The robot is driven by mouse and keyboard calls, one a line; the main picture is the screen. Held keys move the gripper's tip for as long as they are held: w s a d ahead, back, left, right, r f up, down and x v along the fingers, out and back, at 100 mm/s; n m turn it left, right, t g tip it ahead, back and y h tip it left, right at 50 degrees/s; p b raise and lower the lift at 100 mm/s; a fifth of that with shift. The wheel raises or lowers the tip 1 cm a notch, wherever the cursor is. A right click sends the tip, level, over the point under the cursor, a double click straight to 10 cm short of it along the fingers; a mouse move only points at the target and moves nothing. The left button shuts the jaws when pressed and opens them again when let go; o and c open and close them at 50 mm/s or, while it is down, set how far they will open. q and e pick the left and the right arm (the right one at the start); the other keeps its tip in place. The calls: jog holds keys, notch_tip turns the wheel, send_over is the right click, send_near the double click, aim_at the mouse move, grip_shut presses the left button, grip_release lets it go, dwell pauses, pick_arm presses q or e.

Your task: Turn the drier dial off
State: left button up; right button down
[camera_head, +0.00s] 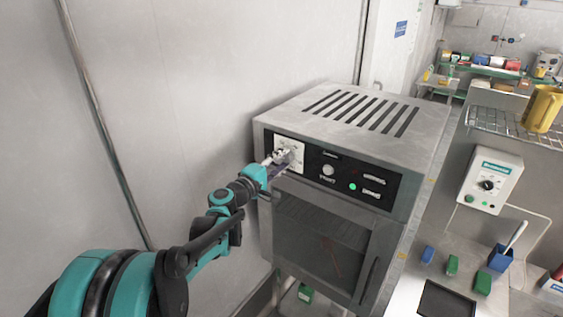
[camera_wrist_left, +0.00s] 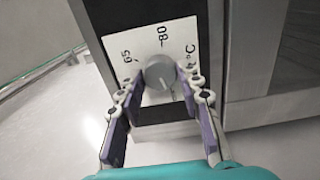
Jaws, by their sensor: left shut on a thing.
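The drier (camera_head: 365,135) is a grey metal cabinet with a slotted top and a black control strip. Its dial (camera_wrist_left: 160,73) is a round grey knob on a white plate (camera_wrist_left: 118,48) marked 65, 80 and °C in the left wrist view. My left gripper (camera_wrist_left: 160,86) is shut on the dial, one finger on each side of it. In the head view the left gripper (camera_head: 283,157) is at the white plate and hides most of the dial. The dial's pointer setting is hard to read. My right gripper is not in view.
A white button (camera_head: 328,170) and a lit green lamp (camera_head: 352,187) sit right of the dial. The drier's glass door (camera_head: 318,243) is below. A bare wall is on the left. A white control box (camera_head: 490,181) and a bench with small coloured containers are on the right.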

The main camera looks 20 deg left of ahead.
pick_arm(q)
jog(key=o, duration=1.2)
jog(key=shift+c, duration=0.2)
jog(key=shift+a, duration=0.1)
jog(key=shift+s, duration=0.15)
jog(key=v, duration=1.1)
jog(key=shift+s+a, duration=0.15)
jog(key=shift+s, duration=0.25)
